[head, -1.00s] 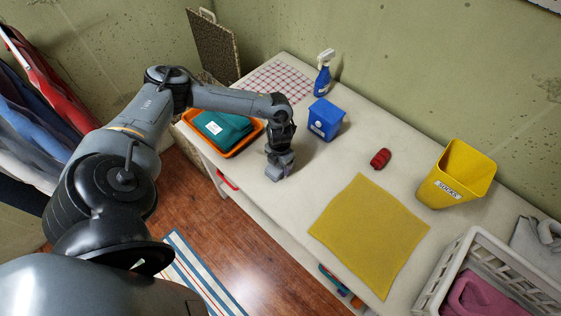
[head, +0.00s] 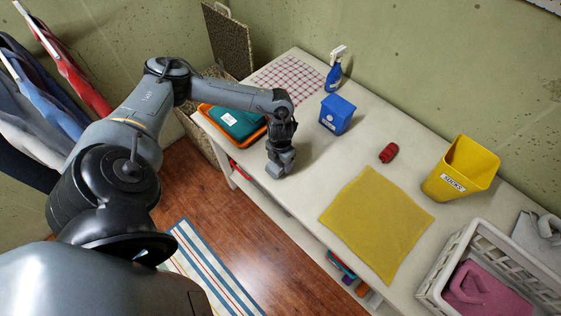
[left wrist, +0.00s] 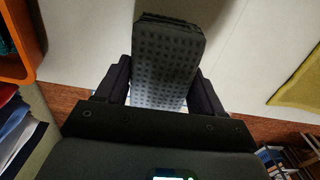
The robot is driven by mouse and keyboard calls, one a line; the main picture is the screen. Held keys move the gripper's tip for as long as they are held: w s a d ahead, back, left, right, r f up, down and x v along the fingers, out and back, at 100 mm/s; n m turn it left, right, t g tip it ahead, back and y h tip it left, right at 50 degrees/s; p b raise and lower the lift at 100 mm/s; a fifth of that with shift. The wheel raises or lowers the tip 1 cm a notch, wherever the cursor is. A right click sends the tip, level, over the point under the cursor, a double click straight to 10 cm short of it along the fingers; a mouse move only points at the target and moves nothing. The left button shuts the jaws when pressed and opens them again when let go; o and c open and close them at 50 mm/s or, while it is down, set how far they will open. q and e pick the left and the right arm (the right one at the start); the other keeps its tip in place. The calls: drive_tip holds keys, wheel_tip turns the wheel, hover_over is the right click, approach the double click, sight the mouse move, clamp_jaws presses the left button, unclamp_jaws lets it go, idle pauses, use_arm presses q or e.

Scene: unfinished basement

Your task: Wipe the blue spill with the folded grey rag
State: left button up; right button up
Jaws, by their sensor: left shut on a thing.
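The folded grey rag (left wrist: 166,62) is a thick dark pad with a dotted texture, between the two black fingers in the left wrist view. My left gripper (head: 280,163) is shut on it, low over the white table (head: 295,220) near its front edge. I cannot tell whether the rag touches the tabletop. No blue spill shows in either view; it may be hidden beneath the rag or gripper. My right gripper is not in view.
An orange tray (head: 255,138) with teal cloth (head: 238,124) lies left of the gripper. A blue bin (head: 337,114), spray bottle (head: 334,72), red bundle (head: 388,153), yellow cloth (head: 375,225), yellow socks bin (head: 462,168) and white basket (head: 445,268) stand on the table.

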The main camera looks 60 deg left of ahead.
use_arm(q)
wheel_tip(320, 180, up, 3)
drive_tip(key=shift+f+p, duration=0.1)
drive_tip(key=shift+p, duration=0.85)
drive_tip(key=shift+s+r, duration=0.1)
drive_tip(key=shift+r, duration=0.9)
